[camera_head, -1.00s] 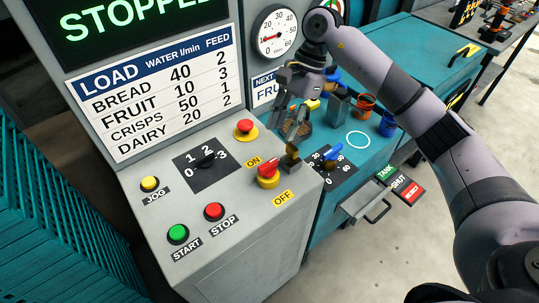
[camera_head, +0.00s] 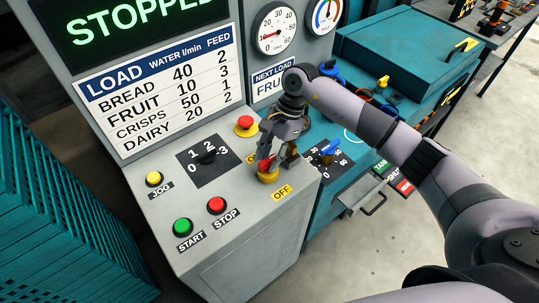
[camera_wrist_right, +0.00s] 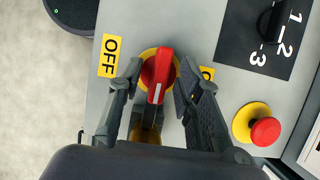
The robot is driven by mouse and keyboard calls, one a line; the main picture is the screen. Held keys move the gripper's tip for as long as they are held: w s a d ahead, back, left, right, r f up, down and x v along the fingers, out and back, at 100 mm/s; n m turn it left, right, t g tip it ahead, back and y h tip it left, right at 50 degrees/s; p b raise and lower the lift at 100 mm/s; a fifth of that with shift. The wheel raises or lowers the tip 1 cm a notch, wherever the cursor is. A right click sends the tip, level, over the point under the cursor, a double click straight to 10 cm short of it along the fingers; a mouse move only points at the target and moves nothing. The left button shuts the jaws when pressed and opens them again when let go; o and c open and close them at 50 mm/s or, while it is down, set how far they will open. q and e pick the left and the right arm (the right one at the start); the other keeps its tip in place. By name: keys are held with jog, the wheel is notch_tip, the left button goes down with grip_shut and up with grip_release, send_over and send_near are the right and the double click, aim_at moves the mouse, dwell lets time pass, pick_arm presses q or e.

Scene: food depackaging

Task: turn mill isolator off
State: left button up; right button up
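The mill isolator has a red handle (camera_head: 265,164) on a round yellow base (camera_head: 268,177), on the grey panel between the ON label and the yellow OFF label (camera_head: 282,191). In the right wrist view the red handle (camera_wrist_right: 160,70) lies crosswise to the line between OFF (camera_wrist_right: 110,56) and the partly hidden ON label (camera_wrist_right: 207,72); its white mark is at the lower end. My right gripper (camera_head: 276,164) is at the isolator, open, with one finger on each side of the handle. In the wrist view gaps show between the fingers (camera_wrist_right: 158,90) and the handle. My left gripper is out of view.
A red emergency button (camera_head: 246,123) and a black selector (camera_head: 207,157) sit close by. Stop (camera_head: 216,205), start (camera_head: 183,226) and jog (camera_head: 153,179) buttons are nearer the left edge. A brass-coloured piece (camera_wrist_right: 145,133) stands by the isolator. A blue knob (camera_head: 328,148) is to the right.

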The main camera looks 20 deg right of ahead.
grip_shut()
dwell(0.7)
